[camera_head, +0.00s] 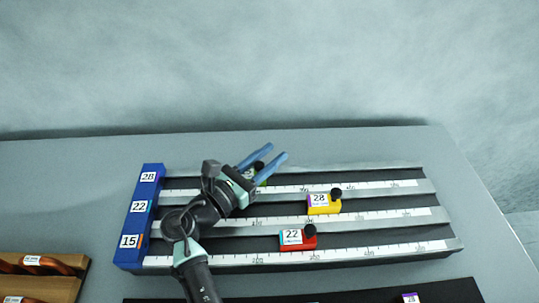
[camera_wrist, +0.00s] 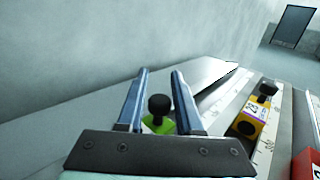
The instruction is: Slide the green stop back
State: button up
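The green stop (camera_head: 262,179) with a black knob sits on the farthest rail of the rack, partly hidden by my gripper in the head view. My gripper (camera_head: 276,151) is over it, its two blue fingers pointing up and right in the picture. In the wrist view the fingers (camera_wrist: 160,72) stand apart, and the green stop (camera_wrist: 158,125) shows between them, its knob with a gap to each finger. Its lower part is hidden behind the gripper body. Whether the fingers are level with the knob or above it, I cannot tell.
A yellow stop (camera_head: 323,204) labelled 28 sits on the middle rail, and a red stop (camera_head: 297,238) labelled 22 on the nearest. A blue end block (camera_head: 140,215) with labels 28, 22 and 15 closes the rack's left end. The grey table (camera_head: 80,170) is clear behind and left.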

grip_shut()
dwell(1.1)
